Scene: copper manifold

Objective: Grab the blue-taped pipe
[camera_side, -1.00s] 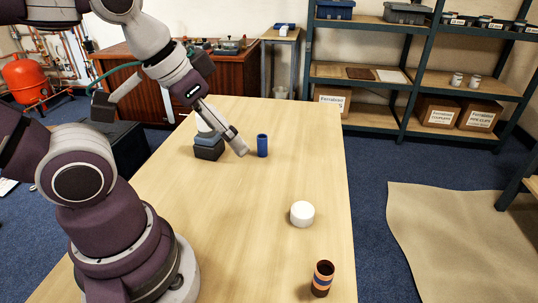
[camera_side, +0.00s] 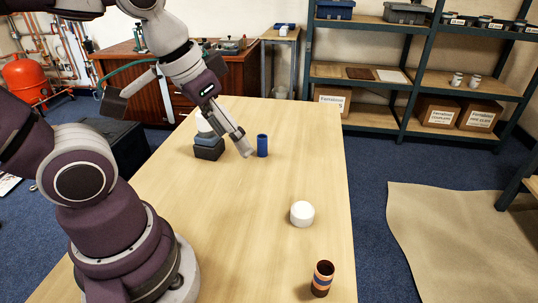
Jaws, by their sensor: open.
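The blue-taped pipe (camera_side: 322,279) is a short copper-brown tube with a blue band. It stands upright near the front right of the table. A plain blue cylinder (camera_side: 262,145) stands upright farther back. My gripper (camera_side: 246,152) is open, low over the table just left of the blue cylinder and far from the blue-taped pipe. I cannot tell whether a finger touches the cylinder. The far finger is partly hidden.
A white round object (camera_side: 302,214) sits between the cylinder and the pipe on the wooden table (camera_side: 230,240). A dark block with a blue-grey top (camera_side: 208,148) and a white item stand left of my gripper. The table's middle is clear.

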